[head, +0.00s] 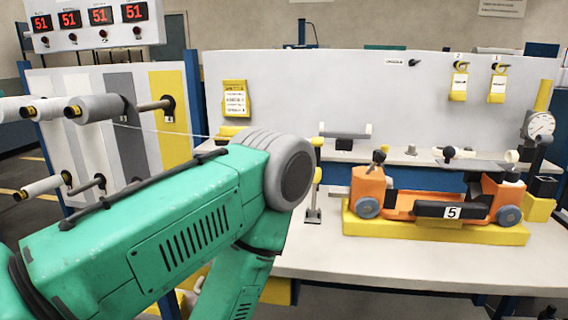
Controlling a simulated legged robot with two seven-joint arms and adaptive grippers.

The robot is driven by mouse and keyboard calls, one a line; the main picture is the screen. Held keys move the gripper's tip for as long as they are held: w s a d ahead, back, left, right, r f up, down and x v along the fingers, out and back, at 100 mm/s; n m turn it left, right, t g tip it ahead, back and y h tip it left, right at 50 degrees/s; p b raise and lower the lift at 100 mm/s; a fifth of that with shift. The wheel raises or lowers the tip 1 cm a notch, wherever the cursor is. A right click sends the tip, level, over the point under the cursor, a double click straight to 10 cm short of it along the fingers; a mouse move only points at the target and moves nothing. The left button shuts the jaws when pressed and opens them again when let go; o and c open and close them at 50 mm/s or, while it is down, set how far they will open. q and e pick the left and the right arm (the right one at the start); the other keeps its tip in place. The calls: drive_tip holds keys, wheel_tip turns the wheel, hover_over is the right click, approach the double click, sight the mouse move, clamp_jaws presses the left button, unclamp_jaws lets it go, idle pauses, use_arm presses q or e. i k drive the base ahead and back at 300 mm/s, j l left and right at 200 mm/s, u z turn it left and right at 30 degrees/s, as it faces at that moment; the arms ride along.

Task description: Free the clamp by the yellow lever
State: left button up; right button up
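I cannot make out for certain which part is the clamp or its yellow lever. A slim upright stand with yellow pieces (318,175) is on the bench, just right of my arm's elbow. An orange carriage (403,203) with grey wheels and a black plate marked 5 sits on a yellow base (436,231) to its right. A green arm of mine comes in from the left and bends down at a large grey joint, covering part of the bench. Neither gripper shows in the head view.
The grey bench (350,264) has a clear front strip. A round gauge (541,125) stands at the right end. Spools (95,107) on pegs and a display box (95,22) reading 51 are at the left. A back panel (320,85) carries yellow tags.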

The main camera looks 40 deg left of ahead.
sight(315, 189)
drive_tip(key=u, duration=0.85)
drive_tip(key=i+u, duration=0.3)
drive_tip(key=i+j+u, duration=0.1)
drive_tip(key=u, duration=0.15)
drive_tip(key=i, duration=0.1)
